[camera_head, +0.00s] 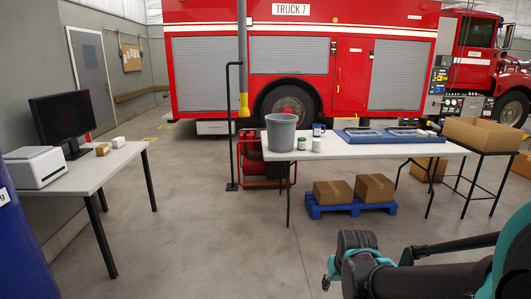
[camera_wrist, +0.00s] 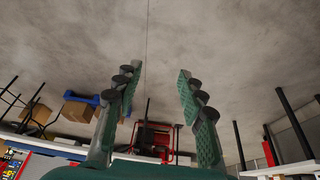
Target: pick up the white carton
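A small white carton (camera_head: 118,142) stands on the left table (camera_head: 88,168), beside a small brown box (camera_head: 102,149). Small whitish items (camera_head: 425,133) also lie at the right end of the blue tray on the other table; they are too small to identify. My gripper (camera_head: 331,274) is low at the front right of the head view, far from the left table. I cannot make out the white carton in the wrist view.
The left table also holds a monitor (camera_head: 63,120) and a white printer (camera_head: 35,167). The right table (camera_head: 345,149) holds a grey bucket (camera_head: 281,132), jars and a blue tray (camera_head: 385,138). Brown boxes (camera_head: 375,187) sit on a blue pallet below.

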